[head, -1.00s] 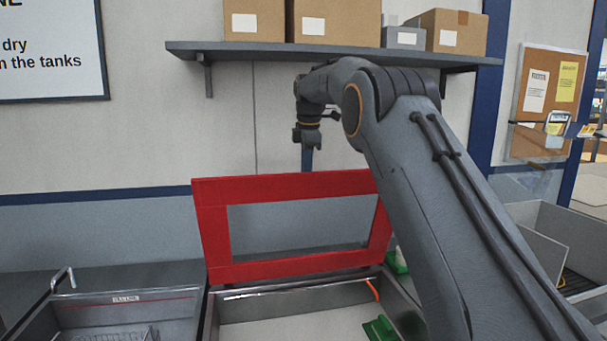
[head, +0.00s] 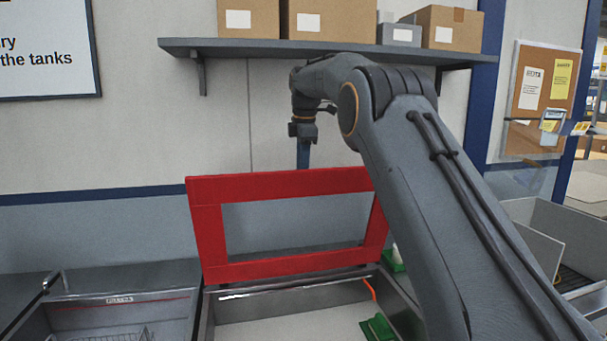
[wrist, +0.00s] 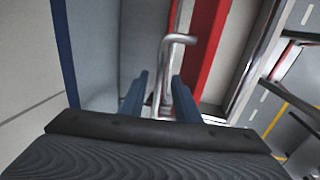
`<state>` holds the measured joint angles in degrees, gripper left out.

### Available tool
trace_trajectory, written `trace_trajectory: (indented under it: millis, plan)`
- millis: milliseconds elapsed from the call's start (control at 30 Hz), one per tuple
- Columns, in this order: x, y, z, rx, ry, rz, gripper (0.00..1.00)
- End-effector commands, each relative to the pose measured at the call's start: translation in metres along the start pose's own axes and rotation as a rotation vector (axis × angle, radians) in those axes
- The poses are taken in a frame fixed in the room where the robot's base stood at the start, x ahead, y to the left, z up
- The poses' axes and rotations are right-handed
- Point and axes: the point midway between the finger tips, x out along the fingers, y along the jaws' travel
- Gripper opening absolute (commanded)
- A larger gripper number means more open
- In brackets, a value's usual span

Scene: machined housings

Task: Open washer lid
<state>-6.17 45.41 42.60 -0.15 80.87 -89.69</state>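The washer lid (head: 207,240) is a red frame around a clear window, standing raised and nearly upright at the back of the open grey basin (head: 300,328). My gripper (head: 303,163) points down at the lid's top edge, with its fingertips hidden behind the lid in the head view. In the wrist view, a bent chrome handle (wrist: 178,39) runs down beside the red lid (wrist: 207,45). The handle passes between the two blue fingers of my gripper (wrist: 158,90). The fingers are apart, with gaps visible beside the bar.
A shelf (head: 330,50) with cardboard boxes is on the wall above my arm. A grey tank (head: 125,312) with a wire basket is at left. A green object (head: 378,328) lies in the basin. A grey bin (head: 555,225) stands at right.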

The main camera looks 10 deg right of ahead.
Motion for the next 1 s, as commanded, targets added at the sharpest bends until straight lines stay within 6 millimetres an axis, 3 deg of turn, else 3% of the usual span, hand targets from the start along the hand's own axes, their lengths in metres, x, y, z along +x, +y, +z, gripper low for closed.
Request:
trace_trajectory:
  millis: [233,400,1000]
  plan:
    - [-0.040,0.000,-0.001,-0.002,-0.001,0.003,0.29]
    - [-0.058,0.000,0.000,0.000,-0.001,0.000,0.29]
    - [-0.065,-0.001,-0.002,-0.002,-0.001,-0.001,0.29]
